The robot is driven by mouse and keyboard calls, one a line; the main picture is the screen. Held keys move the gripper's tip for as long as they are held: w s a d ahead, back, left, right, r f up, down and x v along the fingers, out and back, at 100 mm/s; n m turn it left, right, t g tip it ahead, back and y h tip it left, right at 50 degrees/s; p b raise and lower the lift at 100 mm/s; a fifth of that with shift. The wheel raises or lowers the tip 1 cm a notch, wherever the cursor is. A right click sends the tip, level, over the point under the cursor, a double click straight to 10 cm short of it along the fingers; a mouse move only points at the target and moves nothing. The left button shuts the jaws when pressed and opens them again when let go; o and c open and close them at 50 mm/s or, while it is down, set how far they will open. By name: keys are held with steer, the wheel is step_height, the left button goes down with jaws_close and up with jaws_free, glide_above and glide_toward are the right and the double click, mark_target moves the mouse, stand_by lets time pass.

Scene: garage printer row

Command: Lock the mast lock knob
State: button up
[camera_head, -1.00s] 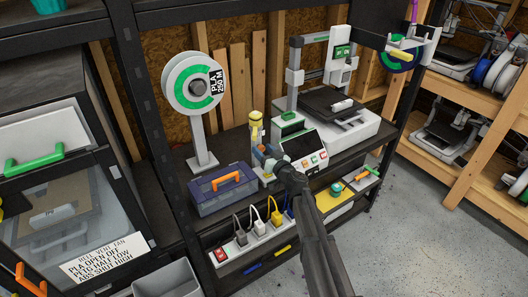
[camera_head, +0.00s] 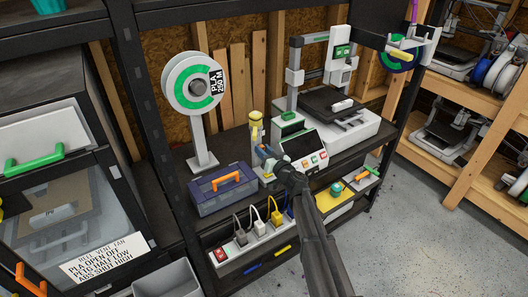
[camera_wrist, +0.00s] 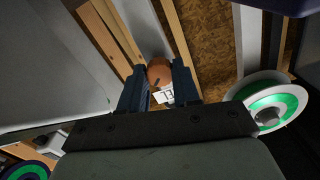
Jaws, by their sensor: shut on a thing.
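My gripper (camera_head: 262,152) is beside the printer's control panel, at the foot of a post with a yellow top (camera_head: 256,130). In the wrist view, my gripper (camera_wrist: 160,88) has its two dark blue fingers on either side of a rounded orange-brown knob (camera_wrist: 159,70), shut on it. I take this as the mast lock knob. A dark mark shows on its lower part, and a small white label with black characters (camera_wrist: 164,97) is just below it, between the fingers. In the head view the fingers and wrist hide most of the knob.
The printer (camera_head: 345,130) with its upright frame stands right of my gripper. A blue toolbox with an orange handle (camera_head: 222,192) and a green-and-white spool on a stand (camera_head: 194,82) are to the left. A power strip with plugs (camera_head: 250,247) is below.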

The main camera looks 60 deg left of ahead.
steer(key=shift+m, duration=4.2)
steer(key=o, duration=1.1)
steer(key=shift+c, duration=0.2)
steer(key=d, duration=1.4)
